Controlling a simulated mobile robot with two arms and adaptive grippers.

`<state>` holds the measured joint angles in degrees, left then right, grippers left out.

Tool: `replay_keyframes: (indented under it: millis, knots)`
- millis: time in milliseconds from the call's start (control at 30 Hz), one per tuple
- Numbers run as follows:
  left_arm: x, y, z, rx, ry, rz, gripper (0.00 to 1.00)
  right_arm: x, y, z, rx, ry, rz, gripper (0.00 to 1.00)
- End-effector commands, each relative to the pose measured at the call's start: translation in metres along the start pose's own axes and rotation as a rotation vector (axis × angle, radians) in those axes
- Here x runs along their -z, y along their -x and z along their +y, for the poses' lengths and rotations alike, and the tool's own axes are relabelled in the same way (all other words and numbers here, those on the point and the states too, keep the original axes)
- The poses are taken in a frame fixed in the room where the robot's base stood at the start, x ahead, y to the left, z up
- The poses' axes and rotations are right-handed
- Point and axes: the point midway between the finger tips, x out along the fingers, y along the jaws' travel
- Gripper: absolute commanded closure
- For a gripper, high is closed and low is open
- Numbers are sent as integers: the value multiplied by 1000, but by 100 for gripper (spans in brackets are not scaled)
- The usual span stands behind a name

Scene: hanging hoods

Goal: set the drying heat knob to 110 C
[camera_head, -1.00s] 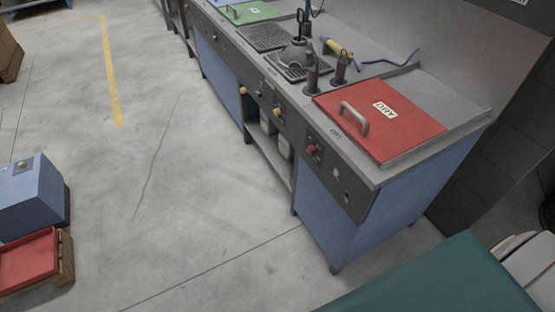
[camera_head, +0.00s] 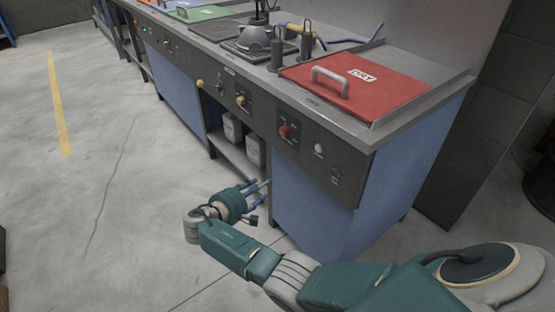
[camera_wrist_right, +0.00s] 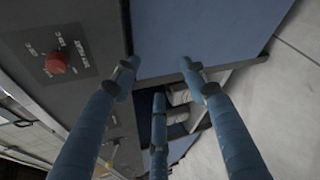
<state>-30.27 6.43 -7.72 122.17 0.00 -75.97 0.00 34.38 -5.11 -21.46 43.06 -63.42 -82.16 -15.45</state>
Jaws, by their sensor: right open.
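The drying heat knob (camera_head: 285,131) is a red round knob on the dark front panel below the red DRY lid (camera_head: 400,88). In the right wrist view the red knob (camera_wrist_right: 56,63) shows at upper left with white dial markings around it, too small to read. My right gripper (camera_head: 264,186) is in front of the blue cabinet, below and left of the knob, apart from it. In the right wrist view its blue fingers (camera_wrist_right: 158,80) are spread, open and empty. My left gripper is not in view.
A white button (camera_head: 319,150) and a small switch (camera_head: 336,177) sit right of the knob. A yellow knob (camera_head: 241,101) is further left. White containers (camera_head: 255,151) stand on the low shelf. The floor in front is clear.

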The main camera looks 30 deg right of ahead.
Motion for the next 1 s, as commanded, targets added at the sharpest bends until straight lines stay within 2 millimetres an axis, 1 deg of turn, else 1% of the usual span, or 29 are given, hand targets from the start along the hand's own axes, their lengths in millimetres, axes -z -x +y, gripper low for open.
replay_keyframes:
  millis: [33, 100, 200, 300, 367, 467, 800, 900, 1000]
  knots:
    - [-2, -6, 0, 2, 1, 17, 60, 3, 1, 25, -70, -36, -58, 56]
    - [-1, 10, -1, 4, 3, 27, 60, -10, 14, 67, -148, -75, -138, 56]
    - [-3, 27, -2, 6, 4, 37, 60, -28, 31, 106, -217, -124, -222, 56]
    - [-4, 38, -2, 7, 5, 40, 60, -40, 40, 125, -249, -150, -268, 56]
    - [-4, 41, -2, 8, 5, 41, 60, -43, 41, 130, -256, -156, -279, 56]
    - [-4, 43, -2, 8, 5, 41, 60, -48, 32, 134, -257, -157, -283, 56]
    - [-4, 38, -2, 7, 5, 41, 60, -66, -26, 148, -256, -156, -281, 56]
    - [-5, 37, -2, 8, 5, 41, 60, -70, -40, 151, -256, -156, -281, 56]
    - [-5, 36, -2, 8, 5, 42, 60, -72, -50, 153, -255, -156, -278, 56]
